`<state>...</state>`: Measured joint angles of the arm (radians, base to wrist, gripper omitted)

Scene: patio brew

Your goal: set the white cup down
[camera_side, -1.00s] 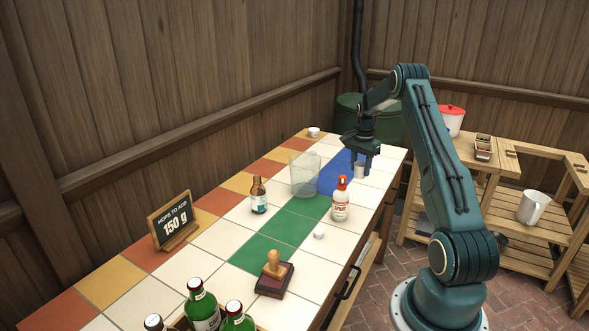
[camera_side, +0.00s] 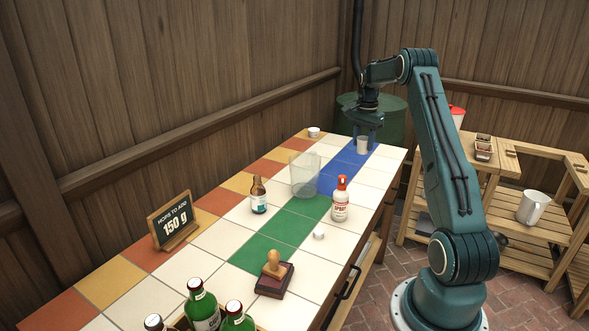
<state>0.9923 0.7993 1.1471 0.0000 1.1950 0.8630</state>
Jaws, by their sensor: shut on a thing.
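The small white cup (camera_side: 362,145) is upright at the far end of the tiled table, over the blue tiles (camera_side: 340,170). My gripper (camera_side: 364,135) points down and is shut on the cup from above. The fingers partly cover the cup's upper part. I cannot tell whether the cup's base touches the tile.
A small white item (camera_side: 313,132) sits at the far left edge. White tiles (camera_side: 373,178) to the right are bare.

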